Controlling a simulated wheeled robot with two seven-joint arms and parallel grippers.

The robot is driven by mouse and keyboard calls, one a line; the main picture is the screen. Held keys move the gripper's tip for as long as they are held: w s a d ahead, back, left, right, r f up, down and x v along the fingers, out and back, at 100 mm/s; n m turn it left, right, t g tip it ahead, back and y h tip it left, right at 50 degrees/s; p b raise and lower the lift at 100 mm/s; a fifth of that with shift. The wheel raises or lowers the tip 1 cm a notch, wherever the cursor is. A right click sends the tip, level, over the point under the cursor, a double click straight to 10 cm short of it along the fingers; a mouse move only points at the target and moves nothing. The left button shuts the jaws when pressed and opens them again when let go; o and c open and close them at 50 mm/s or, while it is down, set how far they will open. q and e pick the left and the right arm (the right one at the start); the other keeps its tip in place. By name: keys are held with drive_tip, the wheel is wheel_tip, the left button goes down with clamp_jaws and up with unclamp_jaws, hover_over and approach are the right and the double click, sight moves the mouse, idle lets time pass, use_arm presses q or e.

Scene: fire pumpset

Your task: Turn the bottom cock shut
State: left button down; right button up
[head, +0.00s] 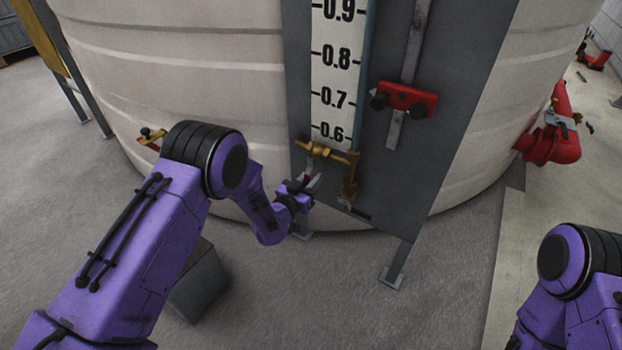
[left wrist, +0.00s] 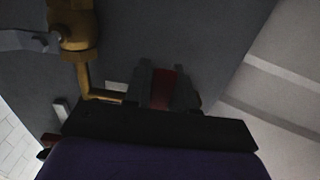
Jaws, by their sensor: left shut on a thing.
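The bottom cock (head: 322,151) is a brass fitting at the foot of the level gauge, just under the 0.6 mark in the head view. Its red lever (head: 307,177) hangs below the left end of the brass. My left gripper (head: 311,184) is shut on this red lever. In the left wrist view the red lever (left wrist: 163,89) shows between the two dark fingers (left wrist: 160,88). Brass pipework (left wrist: 78,32) with a grey lever (left wrist: 25,40) is at the upper left there. My right gripper is out of view; only its arm shows.
A white gauge scale (head: 333,70) and a grey panel (head: 445,80) stand before the large pale tank (head: 180,70). A red bracket (head: 405,98) is on the panel. A red pipe outlet (head: 552,140) is at the right. The floor in front is mostly clear.

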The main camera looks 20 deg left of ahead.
use_arm(q)
drive_tip(key=shift+d, duration=0.1)
drive_tip(key=c, duration=1)
unclamp_jaws()
drive_tip(key=p+v, duration=0.2)
drive_tip(key=v, duration=0.8)
drive_tip(key=shift+s, duration=0.3)
